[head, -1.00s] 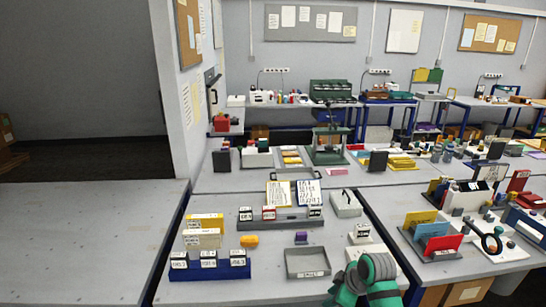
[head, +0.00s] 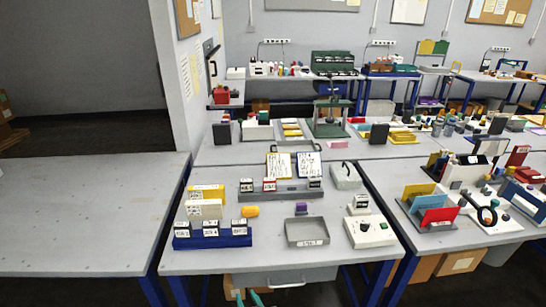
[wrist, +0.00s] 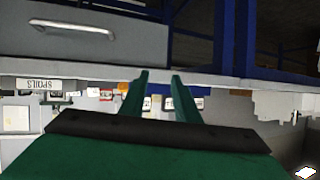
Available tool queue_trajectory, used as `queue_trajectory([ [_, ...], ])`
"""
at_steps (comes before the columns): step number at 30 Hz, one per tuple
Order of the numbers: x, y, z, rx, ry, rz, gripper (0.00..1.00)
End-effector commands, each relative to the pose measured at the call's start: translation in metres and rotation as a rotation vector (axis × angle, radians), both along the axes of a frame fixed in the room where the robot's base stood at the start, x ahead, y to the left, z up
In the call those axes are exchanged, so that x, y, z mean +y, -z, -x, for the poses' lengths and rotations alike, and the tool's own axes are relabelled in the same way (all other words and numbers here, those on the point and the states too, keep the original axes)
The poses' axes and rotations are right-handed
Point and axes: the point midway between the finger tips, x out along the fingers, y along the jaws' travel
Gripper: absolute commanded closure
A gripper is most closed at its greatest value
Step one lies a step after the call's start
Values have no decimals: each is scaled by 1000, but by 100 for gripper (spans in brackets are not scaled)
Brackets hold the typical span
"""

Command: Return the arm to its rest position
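My gripper (wrist: 160,78) shows in the wrist view with its two green fingers apart and nothing between them. In the head view, two small green tips (head: 248,298) show at the bottom edge, in front of and below the front edge of the table (head: 345,268). Most of my arm is out of the head view. The wrist view is upside down and shows the drawer (wrist: 120,35) under the table, with its handle (wrist: 72,27). The fingers appear clear of the table.
On the table stand a grey tray (head: 307,243), a blue rack (head: 212,240), a yellow object (head: 250,211), a purple block (head: 302,207) and a white box with knobs (head: 370,232). The left table (head: 85,215) is bare.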

Motion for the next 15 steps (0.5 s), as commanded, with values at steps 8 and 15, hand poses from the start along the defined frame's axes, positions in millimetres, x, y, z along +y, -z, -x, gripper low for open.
queue_trajectory([
  [8,10,23,82,-12,176,-95,71],
  [15,-1,31,161,-27,307,-119,71],
])
